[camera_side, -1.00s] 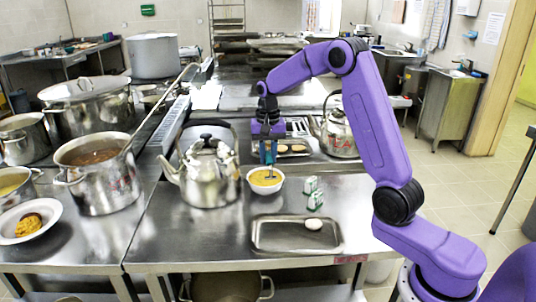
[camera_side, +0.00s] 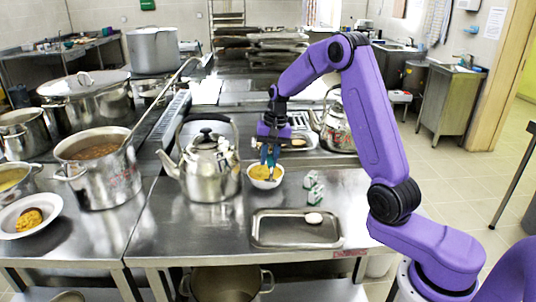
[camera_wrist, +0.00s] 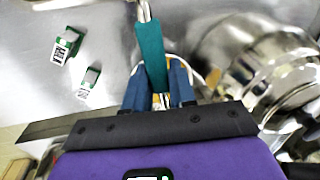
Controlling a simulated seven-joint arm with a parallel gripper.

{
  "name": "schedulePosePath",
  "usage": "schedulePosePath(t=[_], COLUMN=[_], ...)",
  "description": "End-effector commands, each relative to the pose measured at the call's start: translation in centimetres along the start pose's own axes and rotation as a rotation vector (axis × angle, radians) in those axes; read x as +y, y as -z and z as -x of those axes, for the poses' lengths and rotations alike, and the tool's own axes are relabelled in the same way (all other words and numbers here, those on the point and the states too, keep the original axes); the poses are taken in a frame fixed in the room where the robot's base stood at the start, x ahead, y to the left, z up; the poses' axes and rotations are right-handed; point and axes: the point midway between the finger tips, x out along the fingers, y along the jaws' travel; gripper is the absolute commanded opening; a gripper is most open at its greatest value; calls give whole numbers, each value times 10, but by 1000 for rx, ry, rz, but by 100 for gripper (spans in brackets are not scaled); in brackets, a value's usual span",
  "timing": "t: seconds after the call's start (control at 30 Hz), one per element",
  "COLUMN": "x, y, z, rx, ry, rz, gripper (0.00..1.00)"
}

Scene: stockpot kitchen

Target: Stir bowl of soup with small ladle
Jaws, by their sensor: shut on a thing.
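A small white bowl of yellow-orange soup (camera_side: 262,182) stands on the steel counter, right of a kettle. My gripper (camera_side: 269,157) is above the bowl, pointing down. In the wrist view my gripper's blue fingers (camera_wrist: 158,90) are shut on a teal handle (camera_wrist: 150,55), which I take for the small ladle's. A metal part extends from the handle at the top of the wrist view. In the side view the handle's lower end is over or in the soup; the ladle's head cannot be made out. The bowl is mostly hidden behind the fingers in the wrist view.
A steel kettle (camera_side: 208,172) stands close left of the bowl. Two small green-and-white boxes (camera_side: 313,188) are at its right. A metal tray (camera_side: 280,232) with a white egg-like item lies in front. A large pot (camera_side: 100,180) with a long ladle stands farther left.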

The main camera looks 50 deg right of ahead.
Motion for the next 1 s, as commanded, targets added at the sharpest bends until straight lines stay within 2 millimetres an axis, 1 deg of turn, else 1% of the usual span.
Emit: schedulePosePath(t=[0.1,0.7,1.0], x=[3,11,18], y=[0,0,-1], z=[1,6,2], rx=[0,-1,-7], ry=[84,456,668], rz=[-3,-5,-7], gripper=[0,0,0])
